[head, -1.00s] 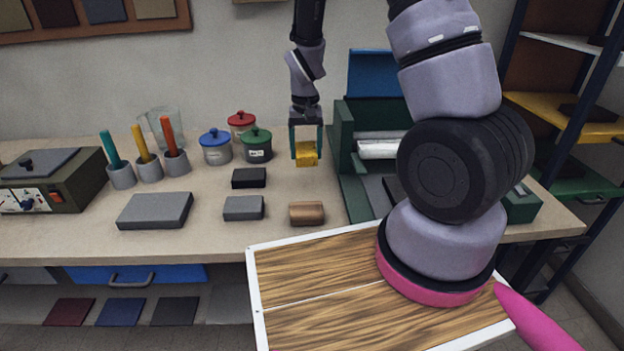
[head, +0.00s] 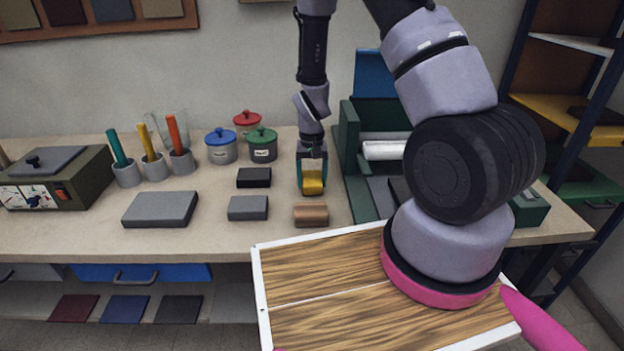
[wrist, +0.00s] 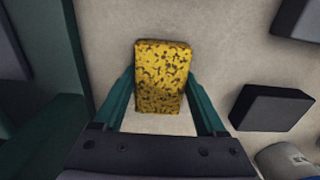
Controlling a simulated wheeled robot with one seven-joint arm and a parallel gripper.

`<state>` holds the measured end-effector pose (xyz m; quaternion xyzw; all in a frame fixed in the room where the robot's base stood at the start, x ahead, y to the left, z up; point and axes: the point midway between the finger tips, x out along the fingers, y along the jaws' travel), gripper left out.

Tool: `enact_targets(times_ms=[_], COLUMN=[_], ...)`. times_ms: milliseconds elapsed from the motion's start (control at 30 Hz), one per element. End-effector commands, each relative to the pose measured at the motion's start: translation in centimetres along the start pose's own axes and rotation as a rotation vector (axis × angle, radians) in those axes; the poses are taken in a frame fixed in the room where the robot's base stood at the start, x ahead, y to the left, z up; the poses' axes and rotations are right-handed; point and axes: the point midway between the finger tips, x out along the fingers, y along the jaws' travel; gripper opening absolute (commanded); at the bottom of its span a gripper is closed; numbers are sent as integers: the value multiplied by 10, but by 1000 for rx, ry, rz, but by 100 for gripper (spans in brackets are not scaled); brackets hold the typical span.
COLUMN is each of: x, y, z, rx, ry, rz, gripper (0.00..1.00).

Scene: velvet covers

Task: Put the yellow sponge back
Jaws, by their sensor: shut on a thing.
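The yellow sponge (head: 313,184) is in my gripper (head: 312,188), at the middle right of the bench in the head view. In the wrist view the speckled sponge (wrist: 162,78) lies between the two green fingers (wrist: 160,108), which touch its sides. My gripper is shut on the sponge and points down over the bench. I cannot tell whether the sponge's underside touches the bench top. The brown block (head: 311,215) lies just in front of the sponge, and the black block (head: 254,178) is to its left.
Grey blocks (head: 248,208) (head: 160,209) lie to the left. Lidded pots (head: 221,150) and pen holders (head: 153,168) stand behind on the left. Bare bench shows between the black block and my gripper.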

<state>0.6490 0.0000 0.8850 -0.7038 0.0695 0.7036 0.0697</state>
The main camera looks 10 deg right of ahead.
Motion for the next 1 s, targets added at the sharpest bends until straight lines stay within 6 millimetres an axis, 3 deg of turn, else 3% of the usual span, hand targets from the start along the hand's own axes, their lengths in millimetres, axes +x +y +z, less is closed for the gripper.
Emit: enact_targets(times_ms=[100, 133, 200, 567, 1000], x=[3, 3, 3, -7, -95], y=[0, 0, 0, -1, 0], z=[0, 0, 0, -1, 0], rx=[0, 0, 0, -2, -1], ry=[-1, 0, 0, 3, 4], rz=[0, 0, 0, -1, -2], gripper=[22, 77, 100, 100, 100])
